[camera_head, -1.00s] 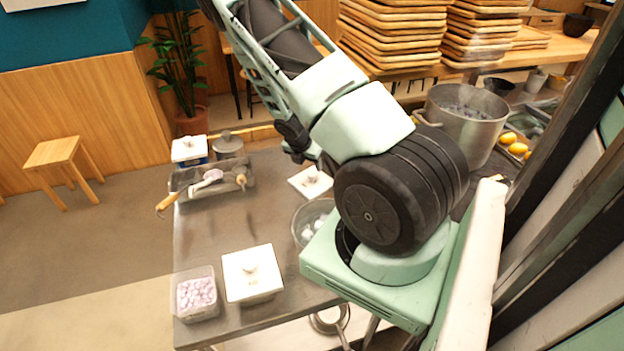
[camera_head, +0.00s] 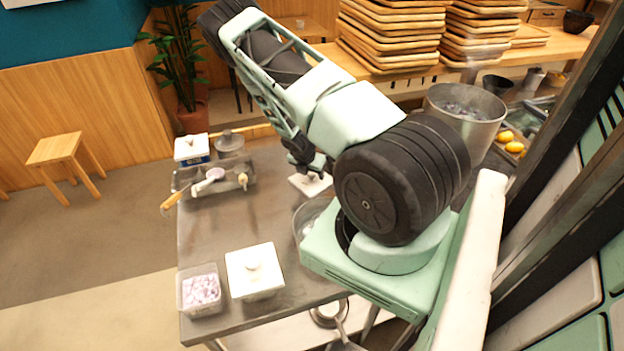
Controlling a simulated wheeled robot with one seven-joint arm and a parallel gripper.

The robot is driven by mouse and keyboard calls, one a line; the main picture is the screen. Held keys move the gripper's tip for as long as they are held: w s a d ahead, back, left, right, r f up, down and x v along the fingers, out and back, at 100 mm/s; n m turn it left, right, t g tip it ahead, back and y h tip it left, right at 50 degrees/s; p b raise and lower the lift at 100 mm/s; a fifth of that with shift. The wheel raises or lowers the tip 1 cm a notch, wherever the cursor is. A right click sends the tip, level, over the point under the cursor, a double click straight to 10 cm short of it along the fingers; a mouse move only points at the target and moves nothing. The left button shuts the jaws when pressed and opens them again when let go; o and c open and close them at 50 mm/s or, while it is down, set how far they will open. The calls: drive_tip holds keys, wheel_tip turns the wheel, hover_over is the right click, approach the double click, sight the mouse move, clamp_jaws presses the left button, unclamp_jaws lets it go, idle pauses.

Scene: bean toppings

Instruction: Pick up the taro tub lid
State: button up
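A square white lid with a small knob (camera_head: 308,188) lies flat near the far right part of the metal table, partly covered by my arm. It looks like the taro tub lid, though no label on it is readable. My gripper (camera_head: 314,170) points down right over this lid. It is small, dark and partly hidden by my arm, so I cannot tell if its fingers are open or touch the knob. An uncovered clear tub of pale purple pieces (camera_head: 202,290) stands at the table's near left corner. Beside it is a tub under another white knobbed lid (camera_head: 254,266).
A metal tray with scoops (camera_head: 212,184), a white lidded tub (camera_head: 190,149) and a metal canister (camera_head: 229,142) stand at the far left. A metal bowl (camera_head: 308,211) sits close to the lid. A large pot (camera_head: 466,108) is at right. The table's middle is clear.

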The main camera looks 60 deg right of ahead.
drive_tip(key=c, duration=1)
drive_tip(key=shift+r+b, duration=0.2)
drive_tip(key=shift+b, duration=0.15)
